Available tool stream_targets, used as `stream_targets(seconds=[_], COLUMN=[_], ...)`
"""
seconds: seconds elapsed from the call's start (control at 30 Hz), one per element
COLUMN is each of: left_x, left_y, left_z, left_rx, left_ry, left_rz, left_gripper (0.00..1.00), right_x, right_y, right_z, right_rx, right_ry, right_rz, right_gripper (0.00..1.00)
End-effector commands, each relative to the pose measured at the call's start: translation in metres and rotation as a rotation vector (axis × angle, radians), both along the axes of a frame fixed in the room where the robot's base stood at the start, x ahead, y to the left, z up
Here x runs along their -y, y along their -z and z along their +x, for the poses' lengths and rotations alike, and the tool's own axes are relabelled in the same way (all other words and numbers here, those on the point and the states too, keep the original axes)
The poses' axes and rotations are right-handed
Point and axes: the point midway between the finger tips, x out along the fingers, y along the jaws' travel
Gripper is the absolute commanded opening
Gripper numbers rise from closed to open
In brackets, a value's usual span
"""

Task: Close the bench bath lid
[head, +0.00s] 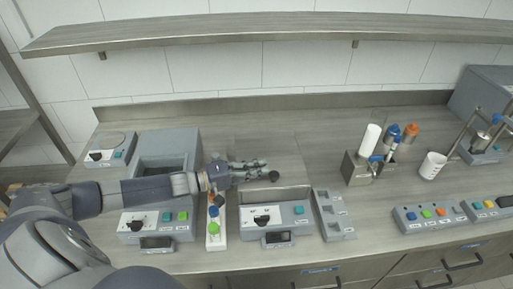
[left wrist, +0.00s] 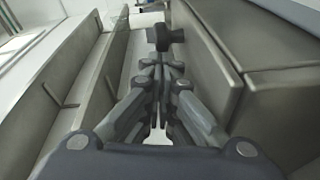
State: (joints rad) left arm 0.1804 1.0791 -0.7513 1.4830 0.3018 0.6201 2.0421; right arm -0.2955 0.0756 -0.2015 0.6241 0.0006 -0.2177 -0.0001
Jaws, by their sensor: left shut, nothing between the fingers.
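A second, larger grey bath (head: 190,150) stands to the left, partly hidden by my arm. My left gripper (head: 262,175) is shut and empty, above the back of the middle bath and pointing right. In the left wrist view its fingers (left wrist: 162,50) are together between grey walls. My right gripper is out of view.
A white strip with coloured buttons (head: 214,240) stands between the baths. A grey compartment tray (head: 334,215) is right of the middle bath. Further right are a bottle rack (head: 357,170), a white cup (head: 432,165) and a button box (head: 430,217). A shelf (head: 270,27) spans above.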

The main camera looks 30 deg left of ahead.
Motion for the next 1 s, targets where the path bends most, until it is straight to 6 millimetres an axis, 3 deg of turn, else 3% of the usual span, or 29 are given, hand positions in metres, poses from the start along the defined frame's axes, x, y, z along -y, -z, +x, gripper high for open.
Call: stream_targets(seconds=[0.6,1.0], left_x=[-0.069,-0.078], left_y=[-0.002,-0.004], left_z=[-0.078,-0.088], left_rx=[-0.004,0.000], left_ry=[0.000,0.001], left_rz=[-0.002,-0.004], left_gripper=[0.00,0.00], right_x=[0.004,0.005], right_y=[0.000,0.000], right_z=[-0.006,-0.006], right_rx=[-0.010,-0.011], right_ry=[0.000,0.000], right_rz=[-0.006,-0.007], right_gripper=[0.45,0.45])
